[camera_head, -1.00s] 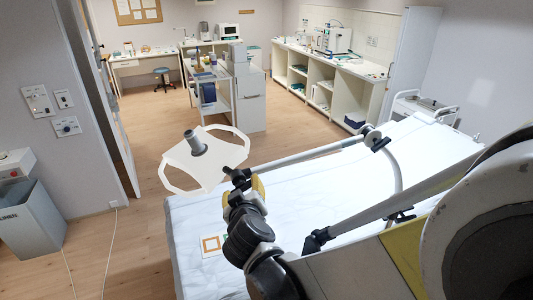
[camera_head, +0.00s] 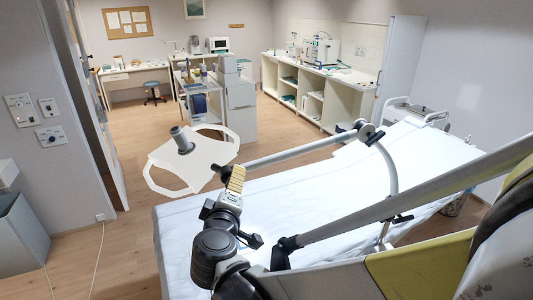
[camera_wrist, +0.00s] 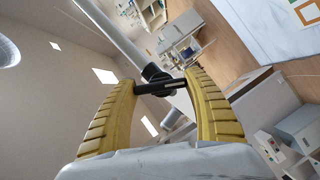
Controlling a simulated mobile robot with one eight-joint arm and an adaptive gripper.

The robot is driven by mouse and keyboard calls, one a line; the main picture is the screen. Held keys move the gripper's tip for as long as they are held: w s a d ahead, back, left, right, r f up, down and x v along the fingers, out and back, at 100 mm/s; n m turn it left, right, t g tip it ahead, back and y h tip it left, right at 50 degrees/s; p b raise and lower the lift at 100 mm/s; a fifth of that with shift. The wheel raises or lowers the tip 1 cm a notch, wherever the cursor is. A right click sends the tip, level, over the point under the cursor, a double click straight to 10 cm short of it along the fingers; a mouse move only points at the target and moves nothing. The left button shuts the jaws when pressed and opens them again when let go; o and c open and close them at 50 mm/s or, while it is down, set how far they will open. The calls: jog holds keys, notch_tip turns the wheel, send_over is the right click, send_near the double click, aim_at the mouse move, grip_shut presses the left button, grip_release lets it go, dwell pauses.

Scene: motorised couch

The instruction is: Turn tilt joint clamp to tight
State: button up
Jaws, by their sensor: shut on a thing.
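The tilt joint clamp (camera_wrist: 160,88) is a small black cross-bar handle at the end of a pale support tube (camera_wrist: 108,32). In the wrist view my gripper (camera_wrist: 162,82) has its two yellow ribbed fingers on either side of the bar, shut on it. In the head view my gripper (camera_head: 237,172) is at the near end of the same tube (camera_head: 290,151), seen edge-on. The dark joint (camera_head: 222,171) shows just left of it, and the fingers partly hide the handle. A white plate with side loops (camera_head: 165,168) and a grey cylinder (camera_head: 181,139) lies beyond the joint.
The white-covered couch (camera_head: 340,185) fills the right and lies below my arm. A curved grey post (camera_head: 393,180) carries the tube. A wall with switches (camera_head: 50,135) stands at the left. Open wooden floor (camera_head: 125,215) lies between wall and couch.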

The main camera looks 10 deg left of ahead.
jog(key=shift+n+t+b, duration=0.4)
jog(key=shift+n+b, duration=0.15)
jog(key=shift+n, duration=0.05)
jog(key=o, duration=1.2)
jog(key=s, duration=0.4)
jog(key=s+r, duration=0.1)
jog(key=s, duration=0.3)
jog(key=s+d, duration=0.1)
jog(key=s, duration=0.3)
jog(key=shift+d+r, duration=0.1)
jog(key=shift+r, duration=0.1)
jog(key=shift+w, duration=0.1)
